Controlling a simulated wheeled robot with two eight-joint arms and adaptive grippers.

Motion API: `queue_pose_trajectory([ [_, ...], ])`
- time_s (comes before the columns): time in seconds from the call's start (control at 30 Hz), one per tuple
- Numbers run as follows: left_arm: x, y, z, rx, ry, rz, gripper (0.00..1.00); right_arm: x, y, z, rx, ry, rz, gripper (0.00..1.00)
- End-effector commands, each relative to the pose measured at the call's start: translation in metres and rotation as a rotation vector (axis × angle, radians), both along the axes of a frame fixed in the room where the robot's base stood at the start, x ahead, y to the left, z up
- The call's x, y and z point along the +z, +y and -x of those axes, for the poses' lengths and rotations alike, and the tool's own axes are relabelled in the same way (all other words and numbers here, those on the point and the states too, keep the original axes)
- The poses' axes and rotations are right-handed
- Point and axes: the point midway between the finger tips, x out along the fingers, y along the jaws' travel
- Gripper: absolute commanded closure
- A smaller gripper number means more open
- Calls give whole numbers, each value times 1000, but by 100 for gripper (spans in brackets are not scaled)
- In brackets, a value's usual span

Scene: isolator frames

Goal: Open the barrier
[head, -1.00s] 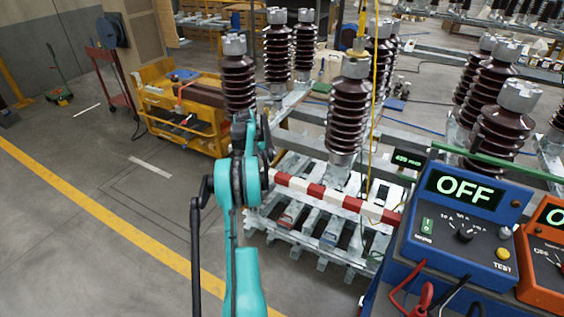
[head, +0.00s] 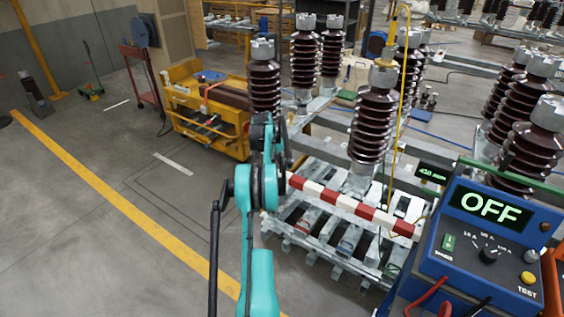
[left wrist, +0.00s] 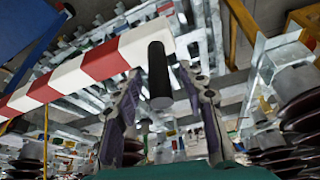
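The barrier is a red and white striped bar (head: 348,204). In the head view it slopes down to the right from my left arm to the blue tester. In the left wrist view the bar (left wrist: 82,68) crosses the upper left, and a black cylindrical handle (left wrist: 160,82) sticks out near its end. My left gripper (left wrist: 162,70) has its two fingers apart on either side of the handle, with small gaps showing. In the head view the left gripper (head: 272,137) is dark and partly hidden by my teal arm. My right gripper is not in view.
A blue tester (head: 480,245) reading OFF stands at right, with an orange unit (head: 555,280) beside it. Brown insulators (head: 372,125) stand on metal frames behind the bar. A yellow tool cart (head: 205,120) stands back left. The floor at left is mostly clear.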

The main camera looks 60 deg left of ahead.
Motion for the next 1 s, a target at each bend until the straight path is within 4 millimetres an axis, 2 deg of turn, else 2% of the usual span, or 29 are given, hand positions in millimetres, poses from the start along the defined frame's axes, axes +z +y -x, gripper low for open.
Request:
queue_pose_trajectory([
  [0.13,5,-1,2,0,0,0,59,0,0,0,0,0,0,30],
  [0.23,17,-1,6,1,0,0,59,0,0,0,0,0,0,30],
  [0.5,70,-7,28,1,0,0,59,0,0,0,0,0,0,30],
  [0.7,100,-10,40,1,0,0,59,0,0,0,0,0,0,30],
  [0.83,109,-11,44,1,0,0,59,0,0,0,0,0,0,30],
  [1.0,111,-11,45,0,0,0,59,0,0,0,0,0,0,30],
])
